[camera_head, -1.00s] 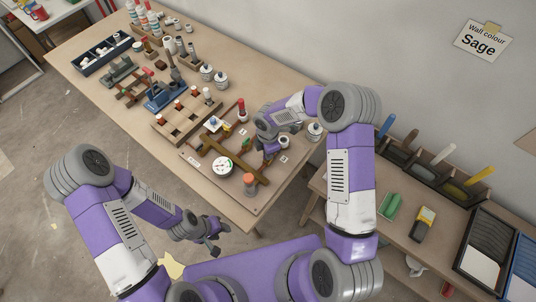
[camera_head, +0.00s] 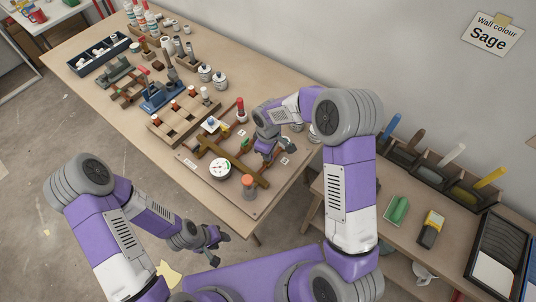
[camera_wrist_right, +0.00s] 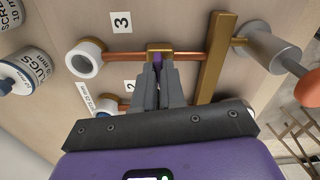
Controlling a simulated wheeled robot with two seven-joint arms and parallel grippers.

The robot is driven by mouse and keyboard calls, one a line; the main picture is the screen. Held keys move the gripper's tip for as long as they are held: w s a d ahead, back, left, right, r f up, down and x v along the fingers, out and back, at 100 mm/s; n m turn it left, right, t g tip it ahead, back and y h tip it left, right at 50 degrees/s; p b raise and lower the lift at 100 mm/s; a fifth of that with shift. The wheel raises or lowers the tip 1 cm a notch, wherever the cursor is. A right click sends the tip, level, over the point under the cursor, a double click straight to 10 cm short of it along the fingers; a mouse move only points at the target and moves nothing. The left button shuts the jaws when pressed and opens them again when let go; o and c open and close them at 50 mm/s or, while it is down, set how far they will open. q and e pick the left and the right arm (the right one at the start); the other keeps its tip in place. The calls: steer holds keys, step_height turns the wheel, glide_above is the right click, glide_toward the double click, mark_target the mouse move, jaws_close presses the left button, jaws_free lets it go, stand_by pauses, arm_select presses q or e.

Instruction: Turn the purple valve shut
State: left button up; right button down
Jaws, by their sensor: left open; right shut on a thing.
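The purple valve handle (camera_wrist_right: 157,66) is a small purple lever on a brass valve body (camera_wrist_right: 160,50) in a copper pipe. It shows in the right wrist view between my fingertips. My right gripper (camera_wrist_right: 158,78) is shut on it, and the fingers hide most of it. In the head view my right gripper (camera_head: 266,157) is over the right side of the pipe board (camera_head: 188,162), and the purple handle cannot be made out there. My left gripper (camera_head: 223,249) is open and empty, off the front edge of the table.
A round gauge (camera_head: 220,168), an orange-topped cylinder (camera_head: 249,185), a green handle (camera_head: 244,144) and a red-topped part (camera_head: 241,108) stand on the board near my right gripper. White jars (camera_head: 220,80) stand behind. The floor left of the table is clear.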

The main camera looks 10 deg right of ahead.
steer(key=shift+m+b, duration=0.3)
steer(key=shift+m, duration=0.7)
steer(key=c, duration=1.2)
jaws_free()
steer(key=shift+r, duration=0.1)
step_height(320, 180, up, 8)
steer(key=shift+f+p, duration=0.25)
steer(key=shift+p, duration=0.25)
